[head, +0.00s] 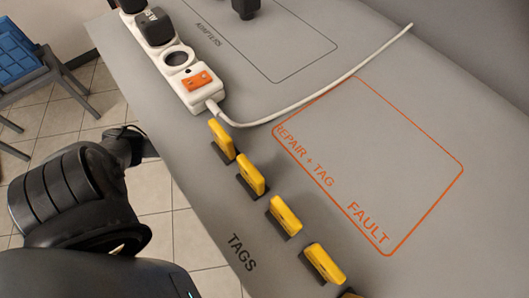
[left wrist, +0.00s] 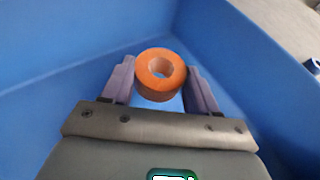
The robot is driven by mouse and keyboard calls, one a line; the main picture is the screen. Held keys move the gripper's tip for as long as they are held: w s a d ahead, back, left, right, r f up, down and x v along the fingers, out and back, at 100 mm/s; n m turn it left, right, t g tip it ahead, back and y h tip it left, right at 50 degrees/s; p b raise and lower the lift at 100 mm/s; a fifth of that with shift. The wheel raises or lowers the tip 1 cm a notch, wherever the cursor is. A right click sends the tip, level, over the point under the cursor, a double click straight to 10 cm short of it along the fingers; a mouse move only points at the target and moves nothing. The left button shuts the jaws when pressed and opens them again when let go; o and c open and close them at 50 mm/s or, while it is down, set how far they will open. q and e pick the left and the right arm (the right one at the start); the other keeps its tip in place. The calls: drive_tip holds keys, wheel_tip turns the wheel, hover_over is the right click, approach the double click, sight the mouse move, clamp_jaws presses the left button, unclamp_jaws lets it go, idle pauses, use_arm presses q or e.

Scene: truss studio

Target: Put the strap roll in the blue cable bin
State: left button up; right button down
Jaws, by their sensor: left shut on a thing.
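The strap roll (left wrist: 160,75) is an orange ring with a pale hole, seen in the left wrist view between the two purple-grey fingers of my left gripper (left wrist: 160,84). The gripper is shut on it. Blue walls and a blue floor of the cable bin (left wrist: 60,35) surround the roll and fingers on most sides. How far the roll is above the bin floor I cannot tell. The head view shows my left arm at the left, but neither gripper, the roll nor the bin. My right gripper is in neither view.
In the head view, the grey table (head: 420,110) carries a white power strip (head: 175,60), its cable (head: 320,95) and several yellow tags (head: 285,215) in dark holders. The orange-outlined REPAIR + TAG area is empty. A blue chair (head: 30,60) stands beyond the table.

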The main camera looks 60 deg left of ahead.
use_arm(q)
drive_tip(key=a+f, duration=0.1)
drive_tip(key=a+b, duration=0.1)
drive_tip(key=shift+a+f, duration=0.35)
drive_tip(key=shift+f, duration=0.05)
drive_tip(key=shift+s+a+f, duration=0.2)
drive_tip(key=shift+a, duration=0.25)
drive_tip(key=shift+s+f+b, duration=0.1)
drive_tip(key=shift+f+b, duration=0.3)
drive_tip(key=shift+b, duration=0.2)
wheel_tip(320, 180, down, 3)
drive_tip(key=b, duration=0.2)
drive_tip(key=shift+f+b, duration=0.15)
drive_tip(key=shift+b, duration=0.2)
